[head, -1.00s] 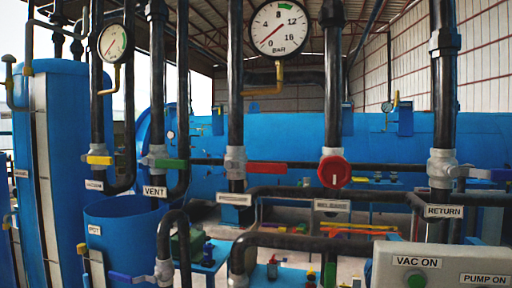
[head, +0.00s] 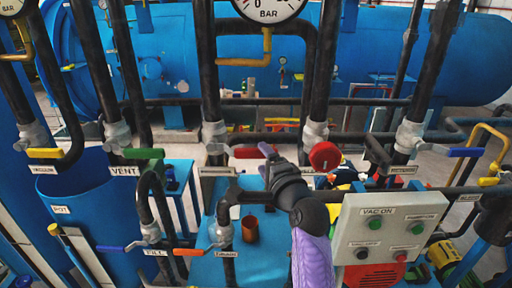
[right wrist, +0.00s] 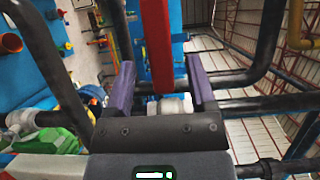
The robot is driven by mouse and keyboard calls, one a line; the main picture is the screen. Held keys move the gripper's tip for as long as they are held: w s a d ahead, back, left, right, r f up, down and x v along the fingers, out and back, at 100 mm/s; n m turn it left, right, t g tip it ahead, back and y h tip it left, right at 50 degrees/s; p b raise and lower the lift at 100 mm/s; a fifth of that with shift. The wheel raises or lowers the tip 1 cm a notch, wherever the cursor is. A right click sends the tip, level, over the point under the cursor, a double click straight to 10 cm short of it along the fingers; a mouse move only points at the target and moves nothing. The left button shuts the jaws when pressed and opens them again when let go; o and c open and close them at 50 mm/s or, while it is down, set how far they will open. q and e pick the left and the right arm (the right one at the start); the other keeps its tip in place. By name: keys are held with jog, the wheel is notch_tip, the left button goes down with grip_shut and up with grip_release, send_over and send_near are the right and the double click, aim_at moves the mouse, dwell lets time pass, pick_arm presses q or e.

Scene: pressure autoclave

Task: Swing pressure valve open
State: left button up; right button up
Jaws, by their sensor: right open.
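The red lever (head: 250,153) sits on a pipe valve (head: 214,138) below the large BAR gauge. It points sideways to the right of its pipe. The label below it is too small to read. My right gripper (head: 268,151) is at the lever's outer end, its purple fingertip close to it. In the right wrist view, the red lever (right wrist: 156,45) lies between the two spread purple fingers of my right gripper (right wrist: 160,85). Contact cannot be made out. My left gripper is not in view.
A round red knob (head: 324,156) is just right of my gripper. The green VENT lever (head: 143,153) and yellow lever (head: 45,153) are left; a blue lever (head: 464,152) is right. A control box (head: 388,232) stands in front. Vertical black pipes crowd the space.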

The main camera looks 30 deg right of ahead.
aim_at(259, 156)
jog(key=shift+w+d, duration=0.2)
jog(key=shift+w, duration=1.45)
grip_shut()
